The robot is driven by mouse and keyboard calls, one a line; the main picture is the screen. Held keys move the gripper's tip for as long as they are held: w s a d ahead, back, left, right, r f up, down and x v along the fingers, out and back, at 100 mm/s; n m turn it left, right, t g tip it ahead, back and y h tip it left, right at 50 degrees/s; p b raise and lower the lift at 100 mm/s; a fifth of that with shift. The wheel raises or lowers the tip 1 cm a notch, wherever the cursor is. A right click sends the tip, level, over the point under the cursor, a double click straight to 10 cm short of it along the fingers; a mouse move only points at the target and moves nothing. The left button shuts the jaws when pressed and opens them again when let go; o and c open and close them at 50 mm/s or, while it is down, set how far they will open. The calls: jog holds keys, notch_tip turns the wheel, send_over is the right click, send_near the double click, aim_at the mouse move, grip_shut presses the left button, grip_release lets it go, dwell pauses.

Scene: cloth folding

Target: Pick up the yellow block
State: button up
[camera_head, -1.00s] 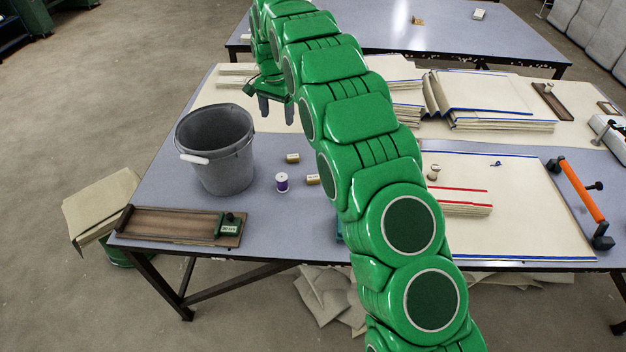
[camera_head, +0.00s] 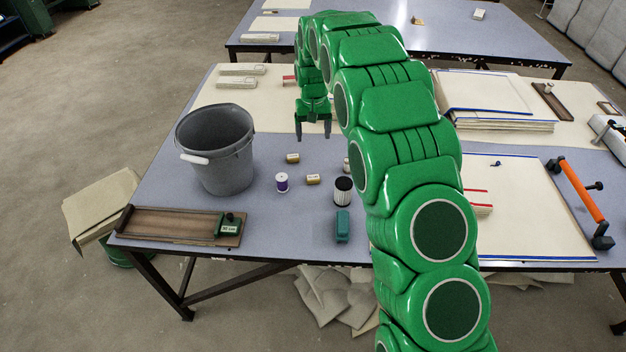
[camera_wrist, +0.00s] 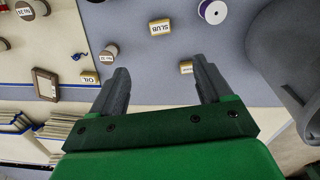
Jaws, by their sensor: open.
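Small yellow blocks lie on the table. In the head view one yellow block (camera_head: 292,158) is right of the grey bucket, and a second, labelled block (camera_head: 313,179) is nearer the front. The wrist view shows a block labelled SLUB (camera_wrist: 160,27), one partly hidden by the right finger (camera_wrist: 186,67), and one labelled OIL (camera_wrist: 90,77) left of the fingers. My gripper (camera_head: 313,133) points down, open and empty, above the table behind the two blocks. The wrist view shows nothing held between its fingers (camera_wrist: 162,72).
The grey bucket (camera_head: 215,160) stands left of the blocks. A purple-and-white spool (camera_head: 282,182), a black-and-white cylinder (camera_head: 343,191) and a teal object (camera_head: 343,226) are close by. A wooden tray (camera_head: 180,224) lies at the front left. Cloth stacks lie on the right.

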aim_at(313, 176)
notch_tip(313, 176, down, 18)
jog(key=shift+f, duration=0.1)
jog(key=c, duration=1.1)
jog(key=shift+w+a+r, duration=0.1)
jog(key=shift+r, duration=0.6)
jog(key=shift+s+d+r, duration=0.6)
jog(key=shift+s+r, duration=1.35)
jog(key=shift+s, duration=0.3)
jog(key=shift+s+d+r, duration=0.65)
jog(key=shift+s+r, duration=1.3)
jog(key=shift+s, duration=0.35)
jog(key=shift+s+d+r, duration=0.6)
jog(key=shift+s+r, duration=1.35)
jog(key=shift+s, duration=0.3)
